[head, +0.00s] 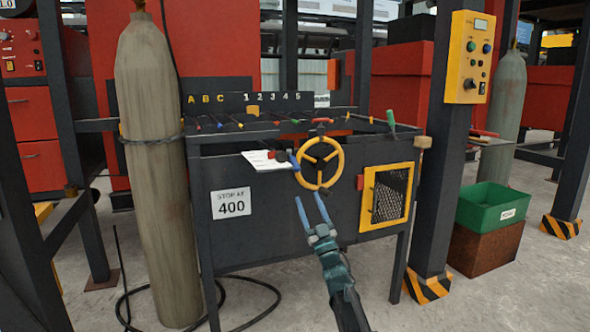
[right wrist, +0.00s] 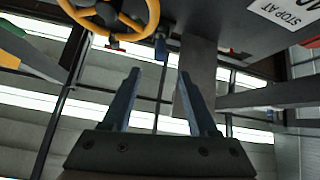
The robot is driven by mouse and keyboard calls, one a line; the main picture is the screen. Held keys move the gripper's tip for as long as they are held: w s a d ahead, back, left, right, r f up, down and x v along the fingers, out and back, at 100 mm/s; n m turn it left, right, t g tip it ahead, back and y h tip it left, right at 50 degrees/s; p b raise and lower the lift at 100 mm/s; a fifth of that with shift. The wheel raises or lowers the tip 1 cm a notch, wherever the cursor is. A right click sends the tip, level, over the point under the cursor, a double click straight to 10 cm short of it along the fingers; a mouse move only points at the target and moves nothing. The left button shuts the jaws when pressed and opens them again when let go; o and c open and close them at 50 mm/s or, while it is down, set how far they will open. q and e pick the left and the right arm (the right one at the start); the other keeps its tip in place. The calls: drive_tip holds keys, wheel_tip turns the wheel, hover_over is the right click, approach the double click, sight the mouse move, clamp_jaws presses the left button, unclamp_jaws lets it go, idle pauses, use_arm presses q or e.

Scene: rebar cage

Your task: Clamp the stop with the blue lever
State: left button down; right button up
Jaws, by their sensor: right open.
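A small blue lever (head: 294,160) sticks out at the front edge of the dark bench, just left of the yellow handwheel (head: 320,163). The blue lever also shows in the right wrist view (right wrist: 161,47), beside the handwheel (right wrist: 118,14). The stop itself is too small to make out clearly. My right gripper (head: 309,201) is open and empty, its blue fingers pointing up, below the handwheel and lever and apart from both. The fingers also show in the right wrist view (right wrist: 158,85). My left gripper is not in view.
A white sign reading STOP AT 400 (head: 231,203) is on the bench front. A white sheet (head: 267,161) lies by the lever. A yellow-framed mesh panel (head: 386,196) is right of the wheel. A gas cylinder (head: 157,180) stands left, a dark post (head: 441,150) right.

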sight(295, 165)
drive_tip(key=p+x, duration=0.9)
drive_tip(key=x, duration=0.4)
drive_tip(key=shift+w+r, duration=0.2)
drive_tip(key=shift+r, duration=0.1)
clamp_jaws()
idle(0.8)
